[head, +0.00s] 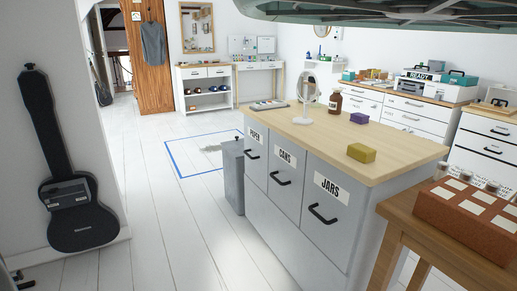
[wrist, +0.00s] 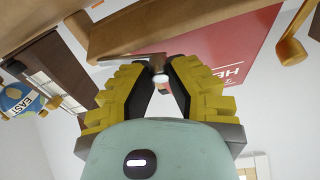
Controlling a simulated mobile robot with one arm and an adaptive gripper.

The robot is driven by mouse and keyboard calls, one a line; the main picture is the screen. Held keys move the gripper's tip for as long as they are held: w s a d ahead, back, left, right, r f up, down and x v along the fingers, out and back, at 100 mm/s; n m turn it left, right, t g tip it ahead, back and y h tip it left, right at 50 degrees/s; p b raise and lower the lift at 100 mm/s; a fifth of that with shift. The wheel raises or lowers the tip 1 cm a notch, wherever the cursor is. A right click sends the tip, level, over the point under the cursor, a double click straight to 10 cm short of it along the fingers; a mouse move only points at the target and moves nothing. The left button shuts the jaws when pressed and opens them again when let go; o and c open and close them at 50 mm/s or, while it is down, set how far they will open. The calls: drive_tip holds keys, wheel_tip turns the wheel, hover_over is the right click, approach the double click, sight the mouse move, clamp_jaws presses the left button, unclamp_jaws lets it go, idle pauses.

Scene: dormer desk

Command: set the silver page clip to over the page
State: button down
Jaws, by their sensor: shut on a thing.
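My gripper (wrist: 160,80) shows in the wrist view, its two yellow stepped fingers closed in toward each other. A small piece with a thin grey-brown bar and a pale round end, which looks like the silver page clip (wrist: 158,64), is held between the fingertips. Much of it is hidden by the fingers. The gripper does not show in the head view. I cannot make out the page in either view.
In the wrist view, a brown wooden board (wrist: 120,38) and a red lettered panel (wrist: 222,52) lie beyond the fingers. A blue lettered ball (wrist: 17,98) is at left.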

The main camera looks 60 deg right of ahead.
drive_tip(key=m+p, duration=0.1)
drive_tip(key=r+m+t+h+p, duration=0.1)
drive_tip(key=m+p, duration=0.1)
drive_tip(key=w+m+p, duration=0.1)
drive_tip(key=m+p, duration=0.1)
drive_tip(key=shift+w+a+r+t+h, duration=0.1)
drive_tip(key=shift+r+t+h, duration=0.3)
drive_tip(key=w+m+h+p, duration=0.1)
drive_tip(key=m+p, duration=0.1)
drive_tip(key=m, duration=0.1)
drive_tip(key=w+r+m+h+p, duration=0.1)
drive_tip(key=m+h+p, duration=0.1)
drive_tip(key=m, duration=0.2)
drive_tip(key=w+d+m+h+p, duration=0.1)
drive_tip(key=m+h+p, duration=0.1)
drive_tip(key=m+p, duration=0.1)
drive_tip(key=shift+w+r+m+t, duration=0.15)
drive_tip(key=shift+w+m+t, duration=0.2)
drive_tip(key=shift+m, duration=0.35)
drive_tip(key=c, duration=0.8)
unclamp_jaws()
drive_tip(key=shift+w+a+r, duration=0.1)
drive_tip(key=shift+c, duration=0.2)
drive_tip(key=shift+r, duration=0.25)
